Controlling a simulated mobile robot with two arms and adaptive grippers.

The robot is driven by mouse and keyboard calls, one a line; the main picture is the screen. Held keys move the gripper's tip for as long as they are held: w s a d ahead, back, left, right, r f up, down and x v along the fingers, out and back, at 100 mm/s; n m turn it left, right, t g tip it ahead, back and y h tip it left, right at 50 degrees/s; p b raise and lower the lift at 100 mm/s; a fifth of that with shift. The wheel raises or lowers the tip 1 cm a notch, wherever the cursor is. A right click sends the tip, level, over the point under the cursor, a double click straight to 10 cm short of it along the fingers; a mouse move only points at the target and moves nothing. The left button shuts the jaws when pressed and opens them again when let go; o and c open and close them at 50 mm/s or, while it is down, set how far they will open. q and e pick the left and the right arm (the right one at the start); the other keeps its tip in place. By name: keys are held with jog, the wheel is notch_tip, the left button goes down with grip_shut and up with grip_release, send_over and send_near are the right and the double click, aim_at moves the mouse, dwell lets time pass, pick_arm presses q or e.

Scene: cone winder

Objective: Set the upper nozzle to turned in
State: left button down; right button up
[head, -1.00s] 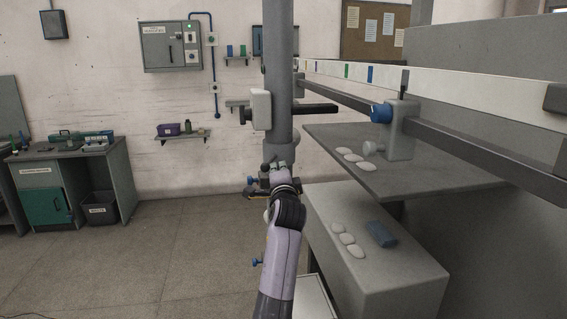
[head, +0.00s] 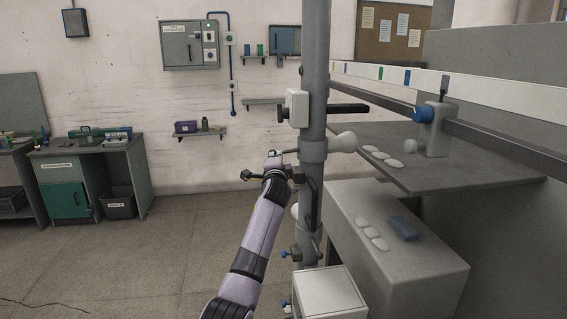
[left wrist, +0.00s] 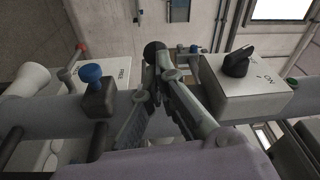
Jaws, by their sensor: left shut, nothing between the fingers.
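The upper nozzle (head: 342,142) is a pale cone on the grey upright post (head: 316,60); it points right, towards the machine. My left gripper (head: 272,160) is just left of the post, a little below the nozzle's height. It is shut and empty. In the left wrist view its fingers (left wrist: 158,55) meet in front of the post, apart from the blue knob. A lower pale nozzle (head: 295,211) is partly hidden behind my arm. A pale cone (left wrist: 25,80) also shows in the left wrist view; I cannot tell which nozzle it is. My right gripper is not in view.
A pale switch box (head: 298,108) is on the post above my gripper. The left wrist view shows a blue knob (left wrist: 92,75) and a black rotary knob (left wrist: 238,62) near my fingers. A white box (head: 330,290) stands low in front.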

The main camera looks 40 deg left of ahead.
pick_arm(q)
jog(key=shift+w+a, duration=0.15)
jog(key=shift+a, duration=0.5)
jog(key=shift+w+a, duration=0.15)
jog(key=shift+a, duration=0.5)
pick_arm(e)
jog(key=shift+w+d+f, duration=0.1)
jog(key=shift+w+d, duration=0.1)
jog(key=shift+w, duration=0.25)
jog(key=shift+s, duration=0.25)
